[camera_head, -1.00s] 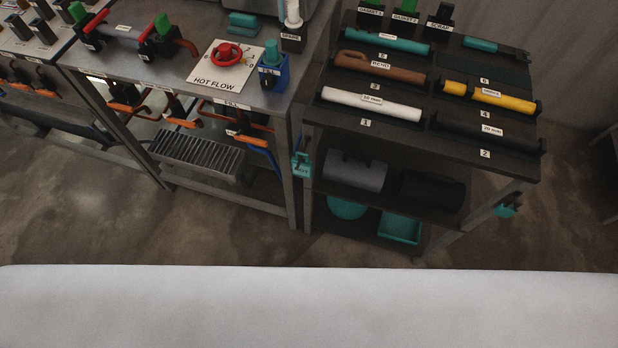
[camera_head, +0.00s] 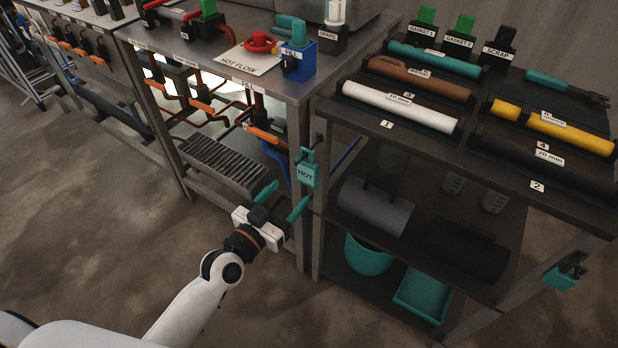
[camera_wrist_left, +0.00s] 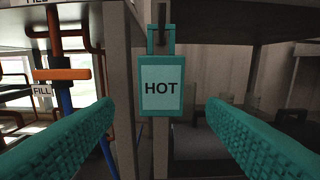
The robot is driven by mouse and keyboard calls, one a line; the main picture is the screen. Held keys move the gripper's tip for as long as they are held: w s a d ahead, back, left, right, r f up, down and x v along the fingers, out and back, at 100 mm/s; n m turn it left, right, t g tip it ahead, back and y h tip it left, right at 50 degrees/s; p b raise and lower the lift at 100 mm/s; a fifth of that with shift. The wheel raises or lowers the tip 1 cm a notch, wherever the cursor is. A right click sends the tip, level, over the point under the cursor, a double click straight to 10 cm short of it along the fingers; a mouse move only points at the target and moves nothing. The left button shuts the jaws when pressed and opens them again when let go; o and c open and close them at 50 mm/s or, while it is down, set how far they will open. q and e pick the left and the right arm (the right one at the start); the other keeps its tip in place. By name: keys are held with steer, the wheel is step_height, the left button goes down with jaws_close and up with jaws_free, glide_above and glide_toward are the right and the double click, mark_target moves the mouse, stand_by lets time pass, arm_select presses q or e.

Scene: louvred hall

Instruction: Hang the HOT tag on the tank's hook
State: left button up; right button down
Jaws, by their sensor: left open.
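The teal HOT tag (camera_head: 307,172) hangs upright from a peg at the corner post between the bench and the rack. In the left wrist view the HOT tag (camera_wrist_left: 161,88) is face-on near the centre, its loop over a dark peg. My left gripper (camera_head: 290,192) is open and empty, just in front of and slightly below the tag. In the left wrist view its teal fingers stand apart, one on each side of the tag, with clear gaps. I cannot make out the tank or its hook for certain. My right gripper is not in view.
The rack (camera_head: 398,140) holds labelled rolls on top, with grey and black rolls, a teal bowl (camera_head: 368,256) and a teal tray (camera_head: 422,294) below. The bench (camera_head: 190,62) carries a HOT FLOW plate (camera_head: 250,62) with a red valve. Another teal piece (camera_head: 562,279) hangs at the rack's right.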

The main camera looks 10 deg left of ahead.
mark_target(306, 176)
arm_select(q)
steer(key=shift+x, duration=4.1)
jaws_close()
